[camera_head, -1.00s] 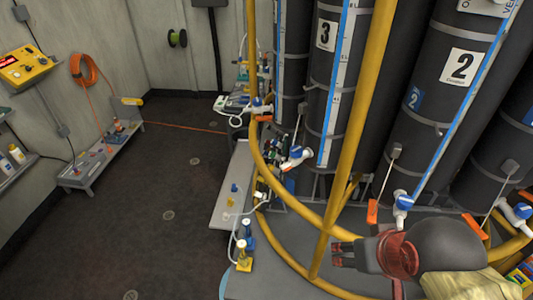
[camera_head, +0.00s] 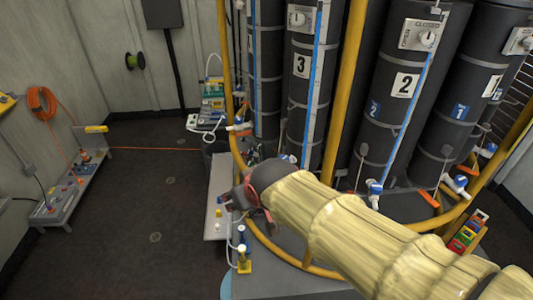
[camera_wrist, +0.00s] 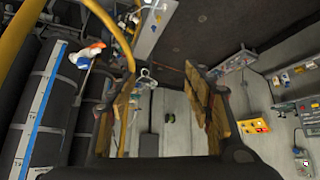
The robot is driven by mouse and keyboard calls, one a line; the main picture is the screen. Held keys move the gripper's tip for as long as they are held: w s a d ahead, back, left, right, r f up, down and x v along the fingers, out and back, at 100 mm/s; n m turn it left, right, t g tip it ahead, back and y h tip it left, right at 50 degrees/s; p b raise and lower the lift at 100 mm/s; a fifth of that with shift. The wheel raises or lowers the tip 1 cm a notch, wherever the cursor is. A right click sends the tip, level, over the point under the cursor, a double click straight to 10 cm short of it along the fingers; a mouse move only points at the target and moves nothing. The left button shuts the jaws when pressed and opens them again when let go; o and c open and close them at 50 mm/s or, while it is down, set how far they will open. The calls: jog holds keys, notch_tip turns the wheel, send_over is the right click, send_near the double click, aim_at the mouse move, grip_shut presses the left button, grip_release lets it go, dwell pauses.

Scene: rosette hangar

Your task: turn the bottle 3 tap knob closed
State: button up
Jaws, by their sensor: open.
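Bottle 3 (camera_head: 300,90) is a tall dark cylinder with a white "3" label and a blue strip, in the head view. A round knob (camera_head: 297,19) sits on a pale plate near its top; its exact setting is too small to read. At its foot a white-and-blue tap (camera_head: 288,158) shows only partly, behind my wrist. My gripper (camera_head: 238,204) is open and empty, in front of and left of the bottle's foot. In the wrist view its two fingers (camera_wrist: 162,105) stand wide apart. A white-and-blue tap with an orange lever (camera_wrist: 84,57) lies left of them, not between them.
A yellow rail (camera_head: 240,150) curves around the bottles, close to my gripper. Bottle 2 (camera_head: 395,120) stands right, with an OPEN/CLOSED knob plate (camera_head: 420,35). A narrow grey bench (camera_head: 219,180) stands left of the rail. The dark floor (camera_head: 145,205) further left is clear.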

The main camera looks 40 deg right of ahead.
aim_at(284, 158)
jog(key=w+d+f+m+t+h, duration=0.1)
jog(key=w+d+f+t, duration=0.15)
jog(key=w+d, duration=0.55)
jog(key=w+d+f+t+h, duration=0.1)
jog(key=w+d+f+t, duration=0.1)
jog(key=w+d+f, duration=0.4)
jog(key=s+d+f+m+t+h, duration=0.1)
jog(key=d+f+t, duration=0.1)
jog(key=d+f, duration=0.35)
jog(key=s+d+f+m+t+h, duration=0.1)
jog(key=d+f+t+h, duration=0.15)
jog(key=d, duration=0.55)
jog(key=shift+y, duration=0.45)
jog(key=shift+f+x, duration=0.15)
jog(key=shift+x, duration=1.75)
jog(key=shift+f+x, duration=0.15)
jog(key=shift+x, duration=1.75)
jog(key=shift+c, duration=0.8)
jog(key=shift+a, duration=0.1)
jog(key=c, duration=1)
